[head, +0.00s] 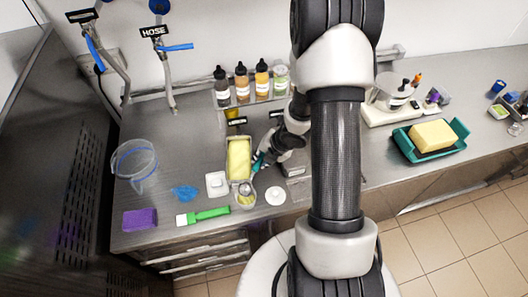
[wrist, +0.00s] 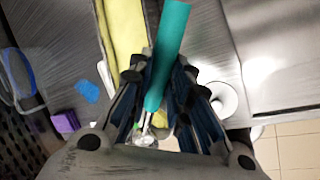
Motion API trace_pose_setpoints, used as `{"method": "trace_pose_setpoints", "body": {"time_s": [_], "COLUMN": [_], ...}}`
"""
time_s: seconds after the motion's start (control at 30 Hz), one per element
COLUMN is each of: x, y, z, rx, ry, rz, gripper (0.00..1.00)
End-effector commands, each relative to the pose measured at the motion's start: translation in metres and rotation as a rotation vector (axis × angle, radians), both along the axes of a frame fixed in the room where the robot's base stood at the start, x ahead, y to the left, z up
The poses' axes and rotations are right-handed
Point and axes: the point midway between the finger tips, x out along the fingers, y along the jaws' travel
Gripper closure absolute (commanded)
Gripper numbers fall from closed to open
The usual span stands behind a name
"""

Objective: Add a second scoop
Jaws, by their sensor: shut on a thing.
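My gripper (head: 268,156) is shut on the teal handle of a scoop (wrist: 172,45). The scoop's metal head (head: 245,188) points down at the small clear cup (head: 246,203). Something yellow shows in or at the cup; I cannot tell whether the scoop's head is inside it or just above it. The long tub of yellow ice cream (head: 239,158) stands just behind the cup and left of my gripper. In the wrist view the tub (wrist: 124,30) runs up beside the handle, and the fingers hide much of the cup.
A white square dish (head: 217,184), a green-handled spatula (head: 203,216), a blue cloth (head: 184,192), a purple sponge (head: 140,219) and a clear pitcher (head: 134,164) lie left. A round white lid (head: 275,196) is right of the cup. Bottles (head: 242,82) stand behind.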

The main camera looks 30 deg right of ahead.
Motion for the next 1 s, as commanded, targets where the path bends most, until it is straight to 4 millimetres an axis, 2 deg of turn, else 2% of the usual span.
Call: {"method": "trace_pose_setpoints", "body": {"time_s": [0.03,0.4,1.0], "x": [0.0021,0.0068,0.0111], "y": [0.0031,0.0062,0.0090], "z": [0.0061,0.0071,0.0081], "rx": [-0.024,-0.142,-0.244], "ry": [0.028,0.180,0.310], "rz": [0.005,0.002,0.002], "gripper": [1.00,1.00,1.00]}}
